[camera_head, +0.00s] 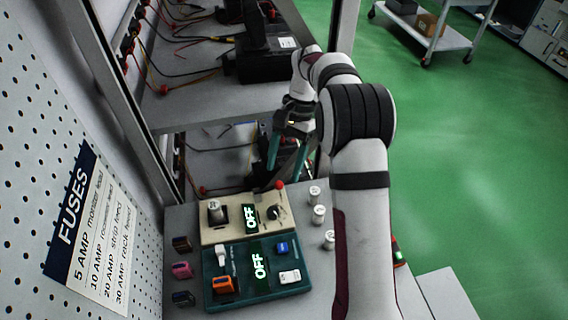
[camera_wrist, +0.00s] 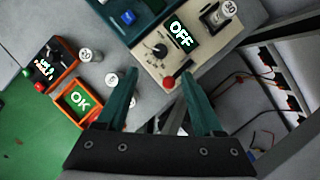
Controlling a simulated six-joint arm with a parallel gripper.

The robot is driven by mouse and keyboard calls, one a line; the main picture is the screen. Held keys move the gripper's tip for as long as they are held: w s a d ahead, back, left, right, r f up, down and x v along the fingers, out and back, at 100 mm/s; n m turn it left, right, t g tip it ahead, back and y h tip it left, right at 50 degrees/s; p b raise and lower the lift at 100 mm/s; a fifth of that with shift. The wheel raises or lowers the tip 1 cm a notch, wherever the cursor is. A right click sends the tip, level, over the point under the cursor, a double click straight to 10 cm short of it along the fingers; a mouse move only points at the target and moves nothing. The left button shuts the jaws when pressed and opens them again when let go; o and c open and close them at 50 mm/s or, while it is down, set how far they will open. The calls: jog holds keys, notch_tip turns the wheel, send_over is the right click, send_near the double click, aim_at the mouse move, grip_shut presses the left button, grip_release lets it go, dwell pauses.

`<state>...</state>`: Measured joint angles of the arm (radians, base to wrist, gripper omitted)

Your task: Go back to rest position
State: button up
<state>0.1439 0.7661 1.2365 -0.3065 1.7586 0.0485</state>
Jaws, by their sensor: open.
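My gripper (camera_head: 288,150) is open, with its two green fingers pointing down beyond the far edge of the fuse panels. In the wrist view my gripper (camera_wrist: 160,100) shows both fingers wide apart with nothing between them. The beige panel (camera_head: 205,234) shows "OFF" and carries a white cylinder, a black knob and a red-tipped lever. The teal panel (camera_head: 240,291) in front of it also shows "OFF" and carries an orange block and a white block.
Several white cylinders (camera_head: 319,215) stand right of the panels. Coloured fuses (camera_head: 181,270) lie at the left. A rack shelf (camera_head: 190,85) with black units and cables stands behind. Green floor (camera_head: 470,170) is open at the right.

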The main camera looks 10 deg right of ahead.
jog(key=s+a+r+n+t+h, duration=0.1)
jog(key=s+a+r+n, duration=0.15)
jog(key=s+r, duration=0.8)
jog(key=s+a+f+t, duration=0.1)
jog(key=s+f, duration=0.1)
jog(key=s, duration=0.8)
jog(key=s+f+n+t, duration=0.1)
jog(key=s+f, duration=0.1)
jog(key=s, duration=0.7)
jog(key=shift+s+a+f+h, duration=0.25)
jog(key=shift+s+a+h, duration=0.05)
jog(key=shift+s+a, duration=0.1)
